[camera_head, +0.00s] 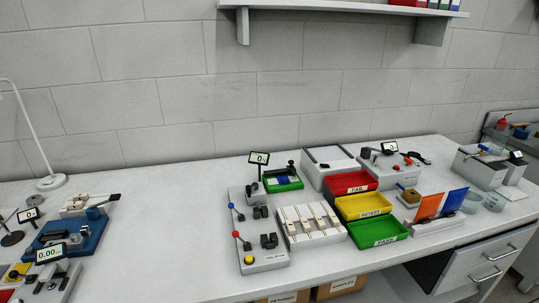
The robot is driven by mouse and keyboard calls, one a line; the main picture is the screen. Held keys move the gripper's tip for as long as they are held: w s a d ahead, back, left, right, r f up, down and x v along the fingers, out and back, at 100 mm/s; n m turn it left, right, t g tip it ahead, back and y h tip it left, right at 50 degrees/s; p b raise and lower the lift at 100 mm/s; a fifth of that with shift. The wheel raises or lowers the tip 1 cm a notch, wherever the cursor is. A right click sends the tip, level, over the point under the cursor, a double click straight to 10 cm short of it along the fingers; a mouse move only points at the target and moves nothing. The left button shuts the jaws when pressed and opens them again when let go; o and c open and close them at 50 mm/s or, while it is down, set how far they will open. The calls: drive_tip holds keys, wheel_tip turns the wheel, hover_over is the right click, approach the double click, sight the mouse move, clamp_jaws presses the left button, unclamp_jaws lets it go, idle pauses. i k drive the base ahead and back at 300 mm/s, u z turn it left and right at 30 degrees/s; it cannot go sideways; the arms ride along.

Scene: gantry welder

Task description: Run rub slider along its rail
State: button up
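My gripper is not in view. No part is labelled as the rub slider at this size. One candidate is a dark block with a knob (291,168) on a small green-based device (270,187) near the middle of the bench. A small display (259,158) on a black post stands at its left. Another candidate is a blue-based device (72,232) at the left with a blue block on it. I cannot tell from this view which one carries the rail.
A grey fixture (264,259) with coloured knobs stands in front of the green device. Red (351,194), yellow (364,217) and green (377,242) trays sit to the right. A white lamp (51,181) stands at the left. The bench between left devices and the fixture is clear.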

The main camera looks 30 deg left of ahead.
sight(291, 167)
drive_tip(key=u, duration=0.35)
drive_tip(key=i, duration=0.7)
drive_tip(key=u, duration=0.55)
drive_tip(key=k, duration=0.85)
drive_tip(key=u, duration=0.15)
drive_tip(key=i, duration=0.9)
drive_tip(key=z, duration=0.05)
